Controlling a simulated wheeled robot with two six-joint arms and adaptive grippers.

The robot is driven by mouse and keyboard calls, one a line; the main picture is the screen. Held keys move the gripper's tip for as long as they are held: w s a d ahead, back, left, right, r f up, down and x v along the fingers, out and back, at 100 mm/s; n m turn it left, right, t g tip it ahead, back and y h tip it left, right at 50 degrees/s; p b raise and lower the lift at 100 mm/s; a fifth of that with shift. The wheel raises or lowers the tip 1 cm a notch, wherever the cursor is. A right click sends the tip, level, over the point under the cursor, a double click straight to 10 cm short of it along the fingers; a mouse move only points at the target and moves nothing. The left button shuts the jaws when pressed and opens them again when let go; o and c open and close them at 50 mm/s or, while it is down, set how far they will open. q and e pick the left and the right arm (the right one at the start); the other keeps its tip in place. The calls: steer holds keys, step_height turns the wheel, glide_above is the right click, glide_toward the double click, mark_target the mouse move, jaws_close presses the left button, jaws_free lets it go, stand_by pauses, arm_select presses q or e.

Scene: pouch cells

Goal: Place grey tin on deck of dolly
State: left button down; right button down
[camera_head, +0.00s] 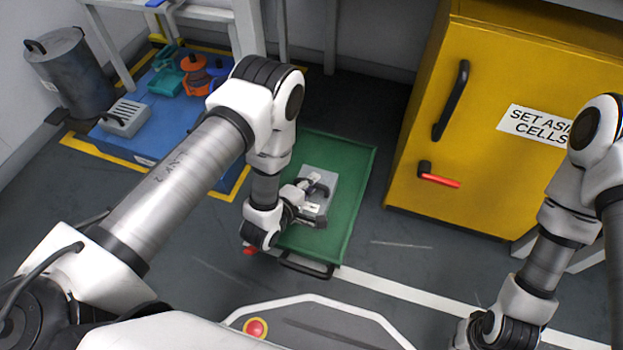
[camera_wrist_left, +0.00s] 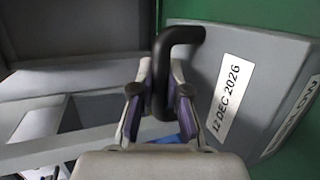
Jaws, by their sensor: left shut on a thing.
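The grey tin (camera_head: 327,182) is over the green deck of the dolly (camera_head: 345,160). I cannot tell if it rests on the deck or hangs just above it. In the left wrist view the tin (camera_wrist_left: 262,62) has a white label reading 12 DEC 2026 and a second, partly hidden label. My left gripper (camera_head: 308,190) is at the tin; in the left wrist view its fingers (camera_wrist_left: 158,95) are shut on the tin's black bent handle (camera_wrist_left: 180,36). The green deck (camera_wrist_left: 285,14) shows behind the tin.
A yellow cabinet (camera_head: 500,75) with a black handle and a sign stands at the right. A blue platform (camera_head: 160,105) with a grey box (camera_head: 125,118) and orange and teal items is at the left. The dolly's front has a black handle (camera_head: 306,268).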

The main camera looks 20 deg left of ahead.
arm_select(q)
steer(key=shift+w, duration=0.1)
steer(key=c, duration=1.2)
jaws_free()
steer(key=shift+f, duration=0.1)
steer(key=p+v, duration=0.5)
steer(key=v, duration=0.7)
steer(key=shift+p, duration=0.3)
